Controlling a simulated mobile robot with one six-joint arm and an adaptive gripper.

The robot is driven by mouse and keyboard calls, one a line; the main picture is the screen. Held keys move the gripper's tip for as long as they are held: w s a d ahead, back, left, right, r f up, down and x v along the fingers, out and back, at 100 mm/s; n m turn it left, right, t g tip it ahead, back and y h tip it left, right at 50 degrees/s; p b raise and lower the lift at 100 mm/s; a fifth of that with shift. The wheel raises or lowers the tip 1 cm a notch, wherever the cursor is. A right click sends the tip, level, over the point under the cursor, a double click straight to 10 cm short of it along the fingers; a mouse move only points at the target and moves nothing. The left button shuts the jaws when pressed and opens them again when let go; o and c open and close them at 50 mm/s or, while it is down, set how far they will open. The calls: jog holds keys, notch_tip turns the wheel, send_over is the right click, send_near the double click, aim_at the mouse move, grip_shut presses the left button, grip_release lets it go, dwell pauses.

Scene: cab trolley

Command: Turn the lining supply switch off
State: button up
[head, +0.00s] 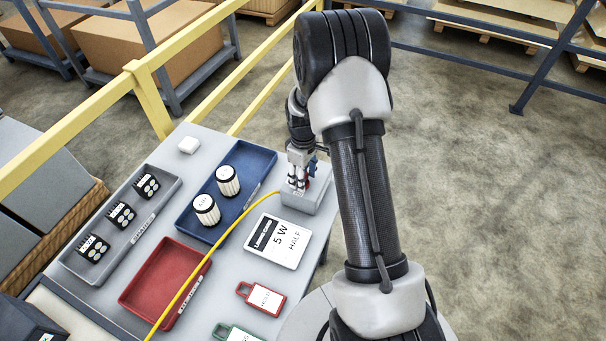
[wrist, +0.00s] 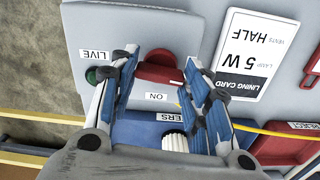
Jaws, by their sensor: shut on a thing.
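The lining supply switch is a red handle (wrist: 158,66) on a grey box (head: 312,202) at the right edge of the table. In the wrist view, my gripper (wrist: 162,62) has one blue-padded finger on each side of the handle and is shut on it. The label "ON" (wrist: 157,97) shows beside the handle, and a green lamp (wrist: 93,76) sits by the label "LIVE" (wrist: 95,57). In the head view, my gripper (head: 303,174) points down at the box and mostly hides the handle.
A white lining card (head: 278,241) reading "5 W HALF" lies near the box. A blue tray (head: 237,165) holds two white ribbed cylinders. A yellow cable (head: 216,247) runs from the box across the table. A red tray (head: 165,282) and red tag (head: 262,297) lie nearer.

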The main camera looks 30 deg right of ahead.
jog(key=shift+n, duration=0.6)
jog(key=o, duration=1.1)
jog(key=shift+c, duration=0.2)
notch_tip(320, 180, up, 12)
jog(key=shift+r, duration=0.1)
dwell(0.3)
